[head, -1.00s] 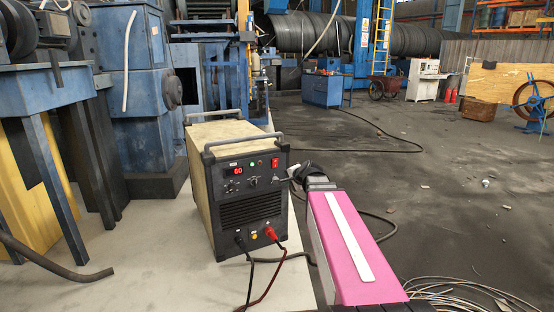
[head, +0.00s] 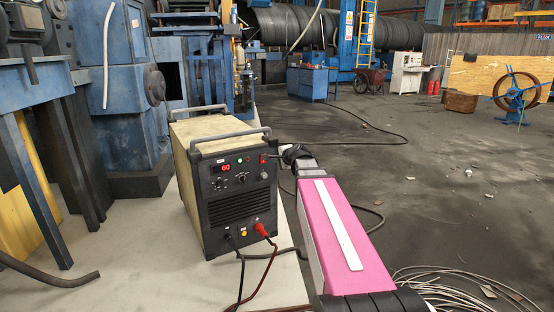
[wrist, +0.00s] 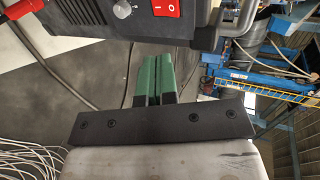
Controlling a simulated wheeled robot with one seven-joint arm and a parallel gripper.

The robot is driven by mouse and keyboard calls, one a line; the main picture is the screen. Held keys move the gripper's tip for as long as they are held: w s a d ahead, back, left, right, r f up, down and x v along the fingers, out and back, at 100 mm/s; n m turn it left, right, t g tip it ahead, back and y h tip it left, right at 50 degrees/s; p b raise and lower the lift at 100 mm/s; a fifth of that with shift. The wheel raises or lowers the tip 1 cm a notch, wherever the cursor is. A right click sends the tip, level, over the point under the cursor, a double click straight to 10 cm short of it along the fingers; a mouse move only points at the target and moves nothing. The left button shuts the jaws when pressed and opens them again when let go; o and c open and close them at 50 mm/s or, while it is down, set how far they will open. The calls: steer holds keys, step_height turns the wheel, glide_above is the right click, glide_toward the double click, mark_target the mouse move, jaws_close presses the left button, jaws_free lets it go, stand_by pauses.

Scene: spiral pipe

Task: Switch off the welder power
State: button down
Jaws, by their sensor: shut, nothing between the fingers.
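The welder (head: 235,205) is a pale box with a black front panel, standing upright on a light floor slab. Its red display (head: 226,168) is lit and reads 60. The red power switch (wrist: 166,8) shows at the top edge of the wrist view, partly cut off, with white marks. A grey knob (wrist: 122,11) is beside it. My gripper (wrist: 153,73) has green fingers pressed together, empty, pointing at the panel below the switch in the picture. In the head view my gripper is at the panel's upper right; its fingertips are hard to make out. I cannot tell whether they touch the panel.
Black and red cables (head: 262,262) hang from the welder's front. A metal handle (wrist: 240,30) sticks out beside the panel. Blue machinery (head: 125,90) stands to the left. Coiled wire (head: 450,285) lies at the lower right. The floor beyond is mostly open.

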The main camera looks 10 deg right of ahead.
mark_target(263, 152)
steer(key=r+x, duration=0.2)
steer(key=x, duration=0.9)
steer(key=shift+x, duration=0.8)
steer(key=shift+r, duration=0.15)
steer(key=shift+w+a+r, duration=0.15)
steer(key=shift+w+a, duration=0.05)
steer(key=shift+w, duration=0.2)
steer(key=shift+r, duration=0.1)
steer(key=shift+r, duration=0.7)
steer(key=shift+s, duration=0.1)
